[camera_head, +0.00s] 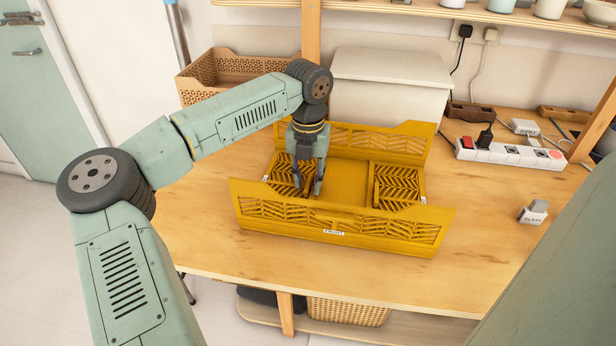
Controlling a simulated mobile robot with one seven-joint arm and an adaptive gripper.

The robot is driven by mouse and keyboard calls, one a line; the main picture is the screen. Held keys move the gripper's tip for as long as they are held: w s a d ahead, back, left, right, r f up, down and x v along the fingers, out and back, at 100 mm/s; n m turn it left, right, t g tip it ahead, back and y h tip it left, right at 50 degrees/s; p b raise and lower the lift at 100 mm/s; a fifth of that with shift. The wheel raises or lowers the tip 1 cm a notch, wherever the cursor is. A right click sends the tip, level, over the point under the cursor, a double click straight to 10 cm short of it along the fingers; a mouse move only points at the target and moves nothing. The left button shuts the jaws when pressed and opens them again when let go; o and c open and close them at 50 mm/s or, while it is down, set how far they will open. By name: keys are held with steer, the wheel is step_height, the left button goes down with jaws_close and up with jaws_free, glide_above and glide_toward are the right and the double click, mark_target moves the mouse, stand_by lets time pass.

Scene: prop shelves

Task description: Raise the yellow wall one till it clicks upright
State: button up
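A yellow folding crate (346,184) sits on the wooden table. Its long front wall (300,211), with a small white label, and its long back wall (370,139) stand up. The left end wall (283,178) and the right end wall (398,187), both slatted, lie folded down inside the crate. My gripper (308,190) points down into the left part of the crate, over the left end wall. Its two fingers are apart with nothing visible between them. My gripper hides part of the left end wall, and I cannot tell whether the fingertips touch it.
A white lidded box (388,100) stands close behind the crate, and a tan perforated basket (235,72) is at the back left. A power strip (510,153) and a small grey item (533,212) lie to the right. The table (480,235) right of the crate is mostly clear.

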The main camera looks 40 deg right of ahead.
jaws_close()
stand_by(0.8)
